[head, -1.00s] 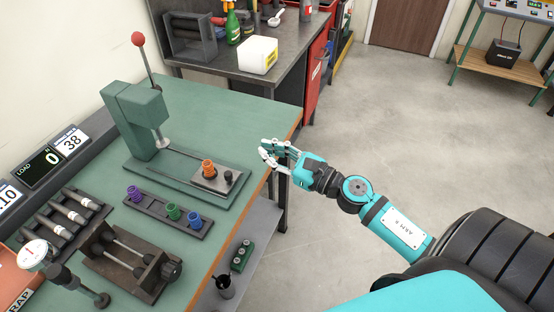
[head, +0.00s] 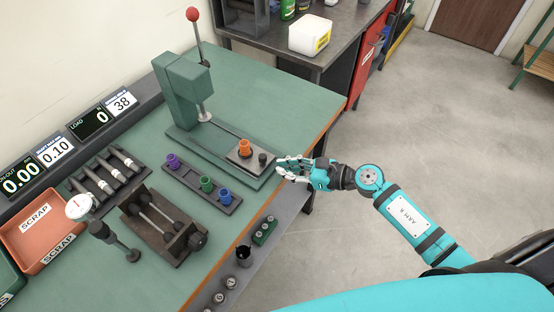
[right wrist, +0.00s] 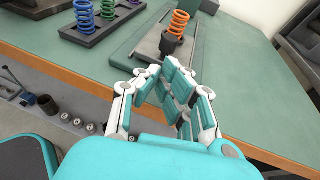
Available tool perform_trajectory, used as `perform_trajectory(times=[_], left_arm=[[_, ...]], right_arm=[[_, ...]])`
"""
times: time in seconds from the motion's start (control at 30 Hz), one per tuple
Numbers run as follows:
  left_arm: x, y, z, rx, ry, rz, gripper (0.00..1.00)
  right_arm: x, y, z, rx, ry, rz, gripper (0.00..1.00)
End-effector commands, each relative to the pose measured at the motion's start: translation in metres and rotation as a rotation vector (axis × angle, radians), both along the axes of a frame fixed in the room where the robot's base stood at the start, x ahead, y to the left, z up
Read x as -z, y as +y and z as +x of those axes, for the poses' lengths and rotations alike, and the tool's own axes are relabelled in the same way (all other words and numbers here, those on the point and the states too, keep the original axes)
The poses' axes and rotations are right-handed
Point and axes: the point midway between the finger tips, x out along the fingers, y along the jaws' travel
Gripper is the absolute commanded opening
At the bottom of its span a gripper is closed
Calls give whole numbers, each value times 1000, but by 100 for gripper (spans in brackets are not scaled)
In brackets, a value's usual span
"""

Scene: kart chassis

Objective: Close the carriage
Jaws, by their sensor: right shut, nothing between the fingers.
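The carriage (head: 243,159) is a grey plate bearing an orange spring (head: 244,146) and a black knob (head: 263,160). It sits at the near right end of the green press base (head: 210,144), out from under the ram (head: 203,114). My right gripper (head: 281,168) is shut and empty, just right of the knob at the bench edge. In the right wrist view its fingers (right wrist: 165,75) point towards the carriage (right wrist: 180,50) and the orange spring (right wrist: 176,23). I cannot tell whether they touch it. My left gripper is not in view.
A rack (head: 225,204) with purple, green and blue springs lies in front of the press. A roller fixture (head: 165,225), a dial gauge (head: 79,206) and a red scrap tray (head: 38,225) are at left. Bare green bench lies behind the press; a lower shelf (head: 277,228) runs below the edge.

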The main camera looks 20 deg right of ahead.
Motion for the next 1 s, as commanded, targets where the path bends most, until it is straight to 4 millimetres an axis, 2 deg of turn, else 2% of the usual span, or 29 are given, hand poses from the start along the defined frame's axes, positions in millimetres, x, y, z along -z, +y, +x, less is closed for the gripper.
perform_trajectory(times=[0.03,0.2,0.67,0.77,1.0], left_arm=[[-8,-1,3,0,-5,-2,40],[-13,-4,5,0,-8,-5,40],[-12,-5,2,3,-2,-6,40],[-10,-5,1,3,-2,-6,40],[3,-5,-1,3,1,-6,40]], right_arm=[[-5,6,6,0,-1,3,0],[-3,18,16,1,-2,1,0],[-1,22,20,0,-1,0,0],[-1,29,30,-1,-4,2,0],[0,71,83,-2,-6,3,0]])
